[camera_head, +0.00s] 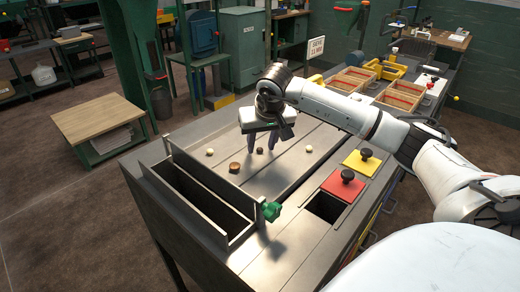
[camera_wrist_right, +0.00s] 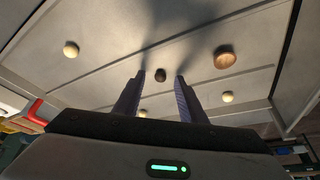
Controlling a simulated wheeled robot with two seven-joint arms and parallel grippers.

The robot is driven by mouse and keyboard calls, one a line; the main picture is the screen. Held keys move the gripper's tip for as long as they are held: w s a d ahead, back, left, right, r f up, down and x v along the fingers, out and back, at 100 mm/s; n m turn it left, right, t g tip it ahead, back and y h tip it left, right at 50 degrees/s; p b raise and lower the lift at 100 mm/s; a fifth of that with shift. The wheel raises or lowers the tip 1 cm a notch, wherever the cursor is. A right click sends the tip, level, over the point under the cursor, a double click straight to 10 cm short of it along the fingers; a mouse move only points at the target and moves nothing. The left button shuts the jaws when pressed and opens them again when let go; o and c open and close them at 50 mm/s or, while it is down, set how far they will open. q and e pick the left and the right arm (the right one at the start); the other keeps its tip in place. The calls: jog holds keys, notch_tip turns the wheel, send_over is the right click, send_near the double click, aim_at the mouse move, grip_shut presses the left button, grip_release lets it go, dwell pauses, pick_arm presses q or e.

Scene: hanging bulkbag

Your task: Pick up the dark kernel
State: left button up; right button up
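The dark kernel (camera_head: 259,150) is a small, nearly black lump on the grey metal bench tray, below my right gripper (camera_head: 261,149). In the right wrist view the dark kernel (camera_wrist_right: 160,75) shows in the gap between the fingertips of my right gripper (camera_wrist_right: 161,76). The fingers point down, are apart and hold nothing. I cannot tell whether the tips are level with the kernel or above it. My left gripper is not in view.
A larger brown piece (camera_head: 234,166) and pale kernels (camera_head: 210,151) (camera_head: 309,148) lie nearby. An empty trough (camera_head: 196,205) and a green knob (camera_head: 271,211) are nearer. A square opening (camera_head: 323,207) lies by the red lid (camera_head: 343,185) and yellow lid (camera_head: 359,164).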

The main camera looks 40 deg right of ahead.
jog(key=shift+w+d+f, duration=0.1)
jog(key=shift+w+f, duration=0.05)
jog(key=shift+f, duration=0.2)
jog(key=shift+c, duration=0.3)
grip_shut()
